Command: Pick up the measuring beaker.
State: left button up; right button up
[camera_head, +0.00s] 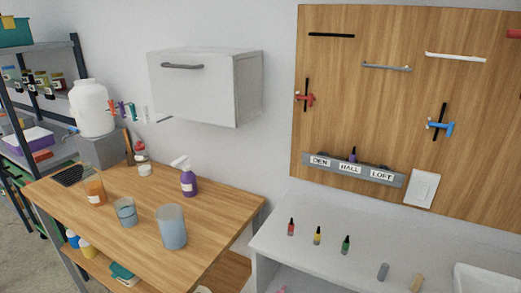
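Three cup-like vessels stand upright on the wooden table at the left. A tall vessel with amber contents and a pale label (95,191) is near the back left. A small clear bluish vessel, beaker-like (126,213), stands in the middle. A larger frosted grey-blue vessel (171,228) stands nearer the front right. I cannot tell from this view which one is the measuring beaker, as no markings are readable. Neither of my grippers is in view.
The wooden table (215,213) also bears a purple spray bottle (189,183) and a red-capped bottle (141,152). A white jug (92,107) stands on a grey block behind. A white cabinet (205,85) hangs above. Small coloured bottles stand on the white counter (275,243) at right.

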aim_at(127, 213)
jog(key=u, duration=1.35)
